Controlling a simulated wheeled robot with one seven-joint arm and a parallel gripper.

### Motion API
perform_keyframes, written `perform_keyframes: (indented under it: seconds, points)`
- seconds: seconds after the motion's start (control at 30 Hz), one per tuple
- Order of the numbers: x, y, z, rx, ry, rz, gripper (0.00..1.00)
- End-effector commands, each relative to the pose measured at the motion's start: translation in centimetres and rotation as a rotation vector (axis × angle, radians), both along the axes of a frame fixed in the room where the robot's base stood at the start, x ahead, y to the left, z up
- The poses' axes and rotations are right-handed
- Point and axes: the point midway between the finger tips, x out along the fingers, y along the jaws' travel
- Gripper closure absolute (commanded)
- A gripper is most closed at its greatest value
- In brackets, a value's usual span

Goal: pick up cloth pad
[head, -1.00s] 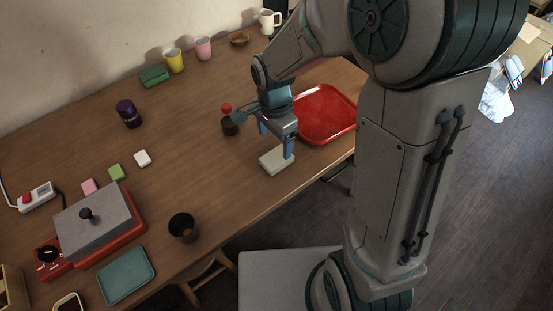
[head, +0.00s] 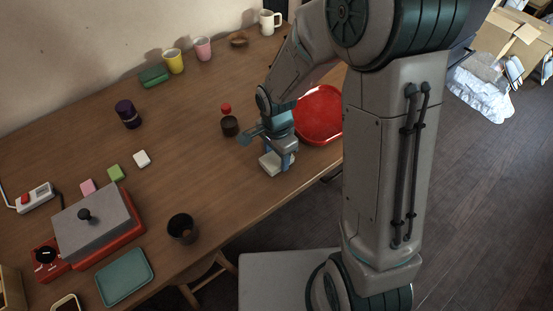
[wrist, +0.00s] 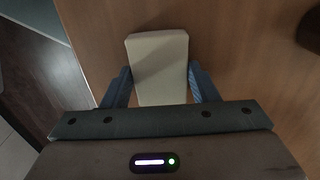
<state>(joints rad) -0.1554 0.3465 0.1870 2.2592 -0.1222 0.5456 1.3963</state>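The cloth pad appears to be the cream rectangular block (head: 268,163) lying flat near the table's front edge, partly covered by my gripper in the head view. My gripper (head: 279,163) is lowered over it, pointing down. In the wrist view the pad (wrist: 158,62) lies between the two blue fingers of my gripper (wrist: 161,76), one along each long side. The fingers are spread about as wide as the pad, close to its sides. Whether they touch it is hard to tell. The pad's near end is hidden by the gripper body.
A red tray (head: 322,118) lies right behind the gripper. A dark brown cup (head: 229,126) and a red ball (head: 226,107) are to its left. A black cup (head: 182,229) stands at front left. The wooden table (head: 215,180) is clear between the pad and that cup.

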Motion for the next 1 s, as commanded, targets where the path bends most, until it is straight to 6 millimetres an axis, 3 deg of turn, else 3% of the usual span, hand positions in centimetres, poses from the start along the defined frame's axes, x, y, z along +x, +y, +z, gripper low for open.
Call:
perform_keyframes:
  seconds: [0.47,0.73,1.0]
  points:
    - [0.1,0.0,0.6,0.001,-0.003,-0.001,0.68]
    - [0.1,0.1,4.5,0.002,-0.007,-0.001,0.68]
    - [0.3,-6.3,7.9,0.000,-0.005,-0.008,0.68]
